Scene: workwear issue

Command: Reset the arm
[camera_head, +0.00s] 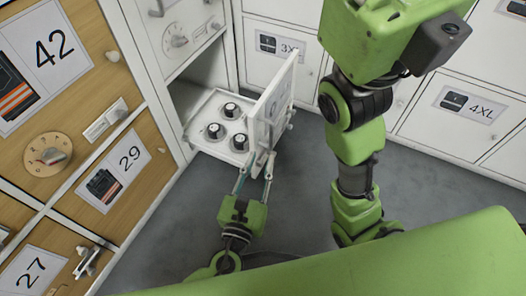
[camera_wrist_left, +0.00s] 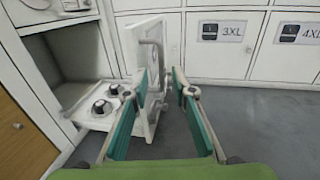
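My left gripper (camera_head: 262,157) is in the lower middle of the head view, its fingers pointing up at a swung-open white locker door (camera_head: 273,105). In the left wrist view the two teal fingers of this gripper (camera_wrist_left: 160,76) stand apart with a gap between them. The open door (camera_wrist_left: 150,100) with its handle shows between and behind the fingers. The left finger overlaps the door in the picture; I cannot tell whether it touches. Nothing is clearly held. My right gripper is not in view.
A white tray (camera_head: 195,139) with black-topped round items sits at the open compartment. Wooden lockers (camera_head: 140,195) stand at left, with dials and handles. Closed white lockers marked 3XL (camera_head: 305,62) and 4XL (camera_head: 440,135) line the back. Grey floor (camera_head: 300,170) is clear between.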

